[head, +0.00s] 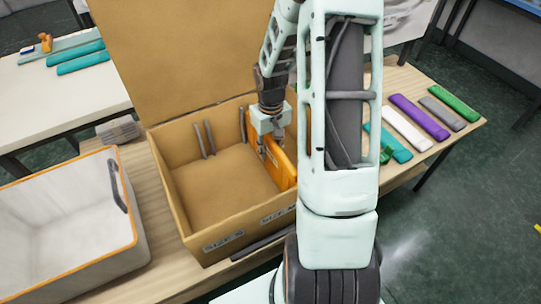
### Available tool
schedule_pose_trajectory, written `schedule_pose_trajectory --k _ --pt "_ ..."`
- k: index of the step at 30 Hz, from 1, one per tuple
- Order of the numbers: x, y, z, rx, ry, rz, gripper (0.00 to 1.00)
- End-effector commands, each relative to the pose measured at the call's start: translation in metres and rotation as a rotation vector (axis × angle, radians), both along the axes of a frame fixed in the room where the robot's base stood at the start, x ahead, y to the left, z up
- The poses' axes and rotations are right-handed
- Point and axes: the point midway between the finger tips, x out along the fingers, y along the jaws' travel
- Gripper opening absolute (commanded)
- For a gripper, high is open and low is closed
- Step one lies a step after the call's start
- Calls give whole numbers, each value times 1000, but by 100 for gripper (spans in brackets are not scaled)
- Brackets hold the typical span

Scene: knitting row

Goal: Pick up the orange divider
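The orange divider (283,170) stands upright inside the cardboard box (170,195), toward its right side. My gripper (270,147) points down into the box at the divider's upper part. One finger shows on the near left face of the divider. The other finger is near its top edge. I cannot tell whether the fingers press on it or only stand around it. My arm hides the right side of the box and may hide part of the divider.
Two grey strips (205,140) stand at the box's back wall. A white bin with an orange rim (62,262) is at the left. Purple (418,117), white, grey, green and teal flat pieces lie on the table at the right. The raised box flap is behind.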

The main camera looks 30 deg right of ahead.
Motion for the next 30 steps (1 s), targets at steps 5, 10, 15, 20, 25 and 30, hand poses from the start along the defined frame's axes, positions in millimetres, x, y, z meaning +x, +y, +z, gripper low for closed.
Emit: schedule_pose_trajectory --k 5,10,15,20,25,30 --pt "1 0 -22 1 3 0 28" --pt "2 -1 -44 0 1 0 28" --pt "2 -1 -51 -1 -1 0 28" --pt "2 -1 -51 -1 -1 0 28" --pt "2 -1 -50 -1 -1 0 11" --pt "2 -1 -50 -1 -1 0 0"
